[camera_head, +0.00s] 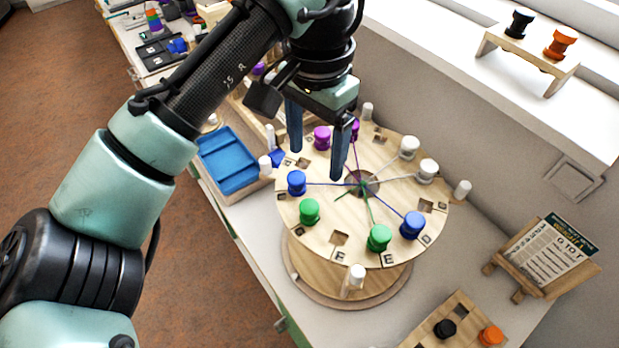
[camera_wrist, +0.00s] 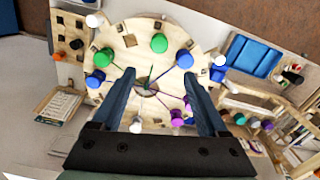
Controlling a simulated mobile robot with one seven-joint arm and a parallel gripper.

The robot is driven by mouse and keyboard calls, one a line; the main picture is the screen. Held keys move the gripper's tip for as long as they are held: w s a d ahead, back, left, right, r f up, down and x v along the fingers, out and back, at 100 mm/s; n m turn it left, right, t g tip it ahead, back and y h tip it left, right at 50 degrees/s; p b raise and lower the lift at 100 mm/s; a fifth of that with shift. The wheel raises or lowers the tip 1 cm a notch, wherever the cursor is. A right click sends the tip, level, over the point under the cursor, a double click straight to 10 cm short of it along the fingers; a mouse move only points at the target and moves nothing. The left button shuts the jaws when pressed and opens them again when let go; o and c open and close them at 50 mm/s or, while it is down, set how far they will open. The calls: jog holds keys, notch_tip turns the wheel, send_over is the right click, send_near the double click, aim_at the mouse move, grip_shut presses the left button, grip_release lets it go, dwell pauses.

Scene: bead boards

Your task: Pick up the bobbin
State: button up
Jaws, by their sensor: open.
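Several coloured bobbins stand on a round wooden board (camera_head: 345,210) with threads running to its centre. In the head view there are a left blue bobbin (camera_head: 297,182), a right blue bobbin (camera_head: 412,226), a left green bobbin (camera_head: 309,211), a right green bobbin (camera_head: 379,238), a purple bobbin (camera_head: 322,138), another purple one partly behind my gripper, and two white bobbins (camera_head: 410,148). My gripper (camera_head: 316,164) is open and empty above the board, pointing down. In the wrist view a green bobbin (camera_wrist: 159,43) and purple bobbin (camera_wrist: 177,118) show near the open fingers (camera_wrist: 159,76).
White pegs (camera_head: 357,274) stand around the board. A blue tray (camera_head: 228,165) lies to its left. A small rack with a black bobbin (camera_head: 445,328) and an orange bobbin (camera_head: 491,335) is at front right, near a card stand (camera_head: 545,255). A raised shelf holds a black and an orange bobbin (camera_head: 560,43).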

jog(key=shift+s+f, duration=0.45)
jog(key=shift+f, duration=0.2)
jog(key=shift+s+f, duration=0.4)
jog(key=shift+f, duration=0.2)
send_over(311, 205)
jog(key=f, duration=0.4)
jog(key=shift+w+d+b, duration=0.15)
jog(key=shift+d+b, duration=0.2)
jog(key=shift+f, duration=0.35)
jog(key=f, duration=0.3)
jog(key=f+p, duration=0.1)
jog(key=f, duration=0.1)
jog(key=shift+a, duration=0.4)
grip_shut()
